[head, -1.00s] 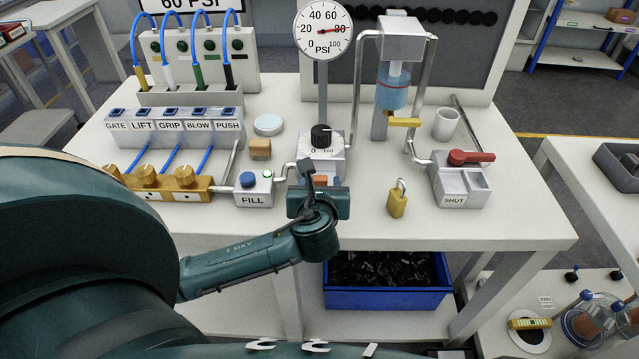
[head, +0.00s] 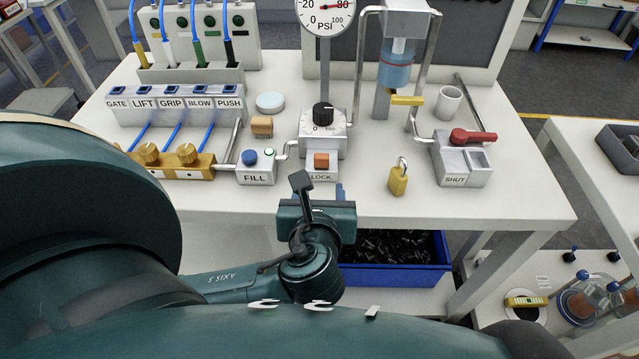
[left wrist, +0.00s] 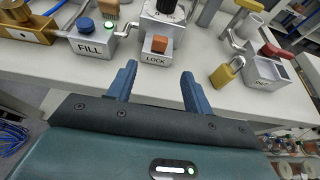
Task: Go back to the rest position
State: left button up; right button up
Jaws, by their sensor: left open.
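My left gripper (left wrist: 156,88) is open and empty. The orange button on the LOCK block also shows in the head view (head: 321,160), apart from the gripper. My right gripper is not in view.
A brass padlock (head: 398,180) stands near the table's front edge. The FILL block (head: 257,168), the regulator dial (head: 322,116) and the SHUT valve (head: 462,160) stand behind that edge. The blue bin (head: 400,276) of dark parts sits below the table.

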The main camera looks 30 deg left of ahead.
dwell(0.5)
pick_arm(q)
jog(key=s+d+f+n+h, duration=0.2)
jog(key=f+n, duration=0.4)
jog(key=n, duration=0.3)
jog(key=s+d+f+n+h, duration=0.2)
jog(key=f+n, duration=0.4)
jog(key=n, duration=0.3)
jog(key=s+d+f+n+h, duration=0.2)
jog(key=f+n+h, duration=0.4)
jog(key=n, duration=0.3)
jog(key=shift+d+g, duration=0.4)
jog(key=shift+d, duration=0.45)
jog(key=shift+f, duration=0.1)
jog(key=shift+c, duration=0.4)
dwell(0.5)
